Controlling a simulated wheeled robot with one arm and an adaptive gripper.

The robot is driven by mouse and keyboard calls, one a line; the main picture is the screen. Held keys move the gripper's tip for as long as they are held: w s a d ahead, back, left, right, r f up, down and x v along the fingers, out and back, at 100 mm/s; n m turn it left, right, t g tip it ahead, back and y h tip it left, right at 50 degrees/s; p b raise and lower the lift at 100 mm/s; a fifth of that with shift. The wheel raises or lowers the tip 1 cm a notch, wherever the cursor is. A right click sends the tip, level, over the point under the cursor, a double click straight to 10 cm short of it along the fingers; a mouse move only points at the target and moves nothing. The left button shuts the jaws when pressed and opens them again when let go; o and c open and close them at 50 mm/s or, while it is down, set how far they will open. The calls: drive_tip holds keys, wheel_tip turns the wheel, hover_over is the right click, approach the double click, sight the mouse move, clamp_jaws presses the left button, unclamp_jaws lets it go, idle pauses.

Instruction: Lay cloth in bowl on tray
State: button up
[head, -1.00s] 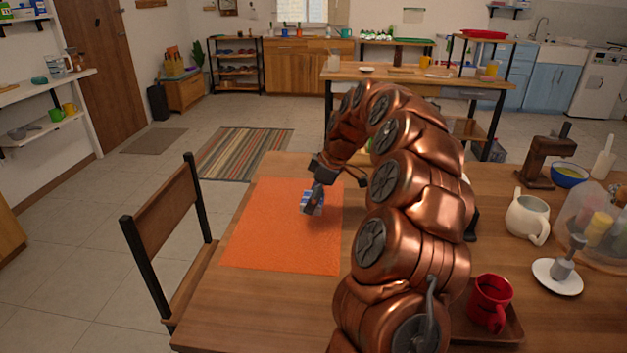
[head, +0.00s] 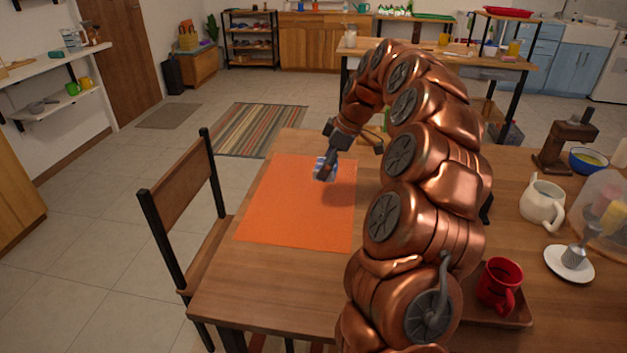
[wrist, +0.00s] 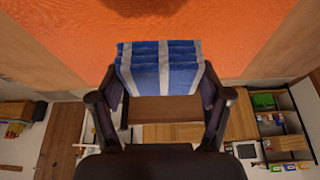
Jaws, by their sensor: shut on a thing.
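The cloth (head: 325,168) is a folded blue piece with pale stripes. My gripper (head: 326,165) is shut on it over the far part of the orange mat. In the wrist view the cloth (wrist: 160,68) sits between the two fingers of my gripper (wrist: 160,100). A shadow lies on the mat beside it, so it looks to be held above the mat. A brown tray (head: 518,318) at the lower right bears a red mug, and my arm hides its left part. A blue bowl (head: 588,162) with yellow inside stands at the far right; I see no bowl on the tray's visible part.
The orange mat (head: 290,215) covers the table's left part and is otherwise bare. The red mug (head: 499,285) stands by my arm. A white pitcher (head: 541,203), a white saucer (head: 568,270) and a brown grinder (head: 565,142) crowd the right side. A chair (head: 185,200) stands left.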

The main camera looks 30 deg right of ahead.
drive_tip(key=shift+s, duration=0.1)
drive_tip(key=s+r+b, duration=0.2)
drive_tip(key=s+b, duration=1.3)
drive_tip(key=s, duration=1.9)
drive_tip(key=shift+f+b, duration=1.35)
drive_tip(key=shift+f, duration=0.6)
drive_tip(key=shift+s+f+b, duration=0.15)
drive_tip(key=shift+f+b, duration=0.3)
drive_tip(key=shift+b, duration=0.2)
